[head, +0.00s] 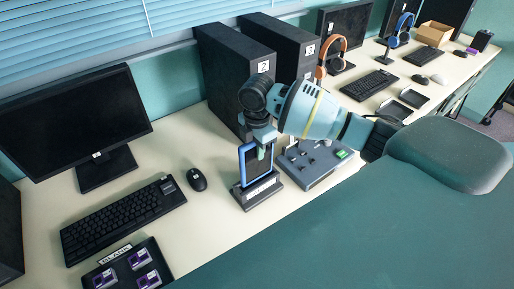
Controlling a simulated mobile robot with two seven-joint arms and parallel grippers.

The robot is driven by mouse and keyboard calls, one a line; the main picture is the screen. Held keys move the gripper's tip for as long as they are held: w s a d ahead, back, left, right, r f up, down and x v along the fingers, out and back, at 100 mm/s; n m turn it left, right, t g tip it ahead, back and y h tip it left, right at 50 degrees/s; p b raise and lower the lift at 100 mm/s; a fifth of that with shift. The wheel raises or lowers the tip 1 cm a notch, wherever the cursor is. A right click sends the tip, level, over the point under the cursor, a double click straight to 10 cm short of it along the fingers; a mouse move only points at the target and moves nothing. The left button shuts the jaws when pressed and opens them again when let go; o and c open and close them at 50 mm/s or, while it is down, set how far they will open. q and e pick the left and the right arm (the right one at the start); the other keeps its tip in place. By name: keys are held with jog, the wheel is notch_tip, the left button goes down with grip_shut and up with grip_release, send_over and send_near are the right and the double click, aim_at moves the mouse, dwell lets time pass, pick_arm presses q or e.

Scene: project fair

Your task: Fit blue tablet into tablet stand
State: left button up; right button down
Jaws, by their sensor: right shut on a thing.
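The blue tablet (242,163) is upright, with a blue frame around its edge. Its lower edge is at the dark tablet stand (262,194), which sits on the table and has a pale label on its front. I cannot tell whether the tablet is fully seated in the slot. My right gripper (263,149) comes from above and the right. It is shut on the tablet's upper part and hides some of it. My left gripper is not in view.
A black computer tower (225,75) stands close behind the stand. A grey tray (318,166) with small parts lies to its right. A mouse (196,180), keyboard (125,217) and monitor (75,120) are to the left. The table in front of the stand is clear.

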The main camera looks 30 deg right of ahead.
aim_at(257, 161)
jog(key=shift+f, duration=0.1)
